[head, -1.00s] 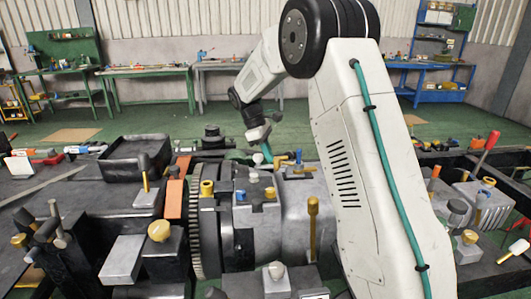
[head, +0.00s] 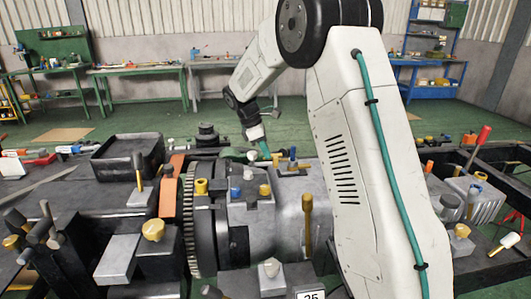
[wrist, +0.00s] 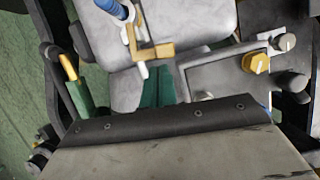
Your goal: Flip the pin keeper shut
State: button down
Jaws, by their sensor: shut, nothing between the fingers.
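A blue-topped pin (head: 293,153) stands on the grey machine housing, and it shows large at the top of the wrist view (wrist: 110,8). A gold L-shaped piece (wrist: 152,52) lies beside a pale strip at its foot; it looks like the pin keeper. I cannot tell whether it is open or closed. My gripper (wrist: 157,90) has teal fingers, shut and empty, just below the gold piece in the wrist view. In the head view my gripper (head: 265,148) points down behind the housing, left of the blue pin. Contact with the gold piece cannot be made out.
A gold knob (wrist: 256,63) stands on a plate to the right in the wrist view, and a yellow-tipped green handle (wrist: 75,85) is at the left. In the head view, a toothed wheel (head: 190,222), an orange block (head: 168,188) and upright gold pins crowd the machine.

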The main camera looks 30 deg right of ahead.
jog(key=shift+w, duration=0.15)
jog(key=v, duration=1)
jog(key=shift+w+d, duration=0.15)
dwell(0.5)
